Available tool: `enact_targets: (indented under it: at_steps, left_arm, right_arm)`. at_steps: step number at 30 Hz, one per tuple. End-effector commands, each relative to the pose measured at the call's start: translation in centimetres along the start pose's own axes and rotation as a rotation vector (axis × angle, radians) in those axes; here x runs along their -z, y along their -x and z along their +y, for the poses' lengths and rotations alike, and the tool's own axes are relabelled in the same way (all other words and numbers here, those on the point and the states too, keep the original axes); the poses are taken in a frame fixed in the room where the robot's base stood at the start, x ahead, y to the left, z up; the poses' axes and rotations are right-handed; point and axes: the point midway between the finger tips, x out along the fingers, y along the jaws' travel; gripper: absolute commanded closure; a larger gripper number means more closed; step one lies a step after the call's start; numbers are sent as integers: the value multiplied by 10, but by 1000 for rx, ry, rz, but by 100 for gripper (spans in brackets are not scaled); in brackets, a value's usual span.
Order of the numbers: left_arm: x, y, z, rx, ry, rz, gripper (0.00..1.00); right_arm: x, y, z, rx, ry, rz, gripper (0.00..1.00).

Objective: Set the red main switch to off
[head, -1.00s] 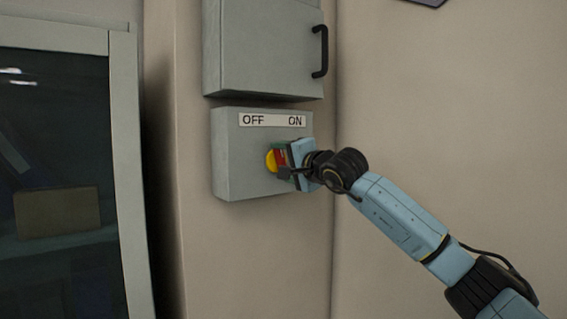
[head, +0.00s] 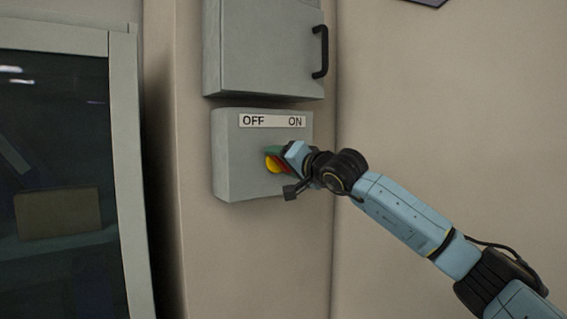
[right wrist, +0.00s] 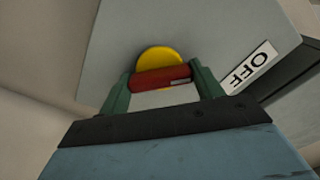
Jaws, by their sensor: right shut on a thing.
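The red main switch (right wrist: 160,77) is a red handle on a yellow round plate (right wrist: 158,55), set on the front of a grey box. In the right wrist view the green fingers of my right gripper (right wrist: 163,90) are on both sides of the red handle, shut on it. In the head view the right gripper (head: 281,158) is tilted against the switch and covers much of it; part of the yellow plate (head: 272,166) shows. The label with OFF at left and ON at right (head: 272,121) is above the switch. My left gripper is not in view.
The grey switch box (head: 232,170) is fixed to the beige wall. A grey cabinet with a black handle (head: 320,51) is just above it. A dark glass panel in a pale frame (head: 125,170) stands at the left.

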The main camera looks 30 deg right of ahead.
Motion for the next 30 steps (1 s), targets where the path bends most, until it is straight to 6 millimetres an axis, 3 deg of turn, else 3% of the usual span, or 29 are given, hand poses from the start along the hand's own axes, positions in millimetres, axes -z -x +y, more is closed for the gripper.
enact_targets:
  at_steps: [9, 10, 15, 25, 30]
  left_arm:
    - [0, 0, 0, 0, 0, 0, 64]
    - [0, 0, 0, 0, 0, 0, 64]
    - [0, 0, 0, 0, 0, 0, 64]
    - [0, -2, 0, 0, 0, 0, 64]
    - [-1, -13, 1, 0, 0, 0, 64]
  right_arm:
    - [0, 0, 1, -2, 11, 1, 57]
    - [0, 0, 1, -2, 11, 1, 32]
    - [0, 0, 0, -1, 8, 1, 13]
    - [0, 3, 0, 0, 6, 1, 13]
    - [-1, 24, 2, 1, 8, 3, 13]
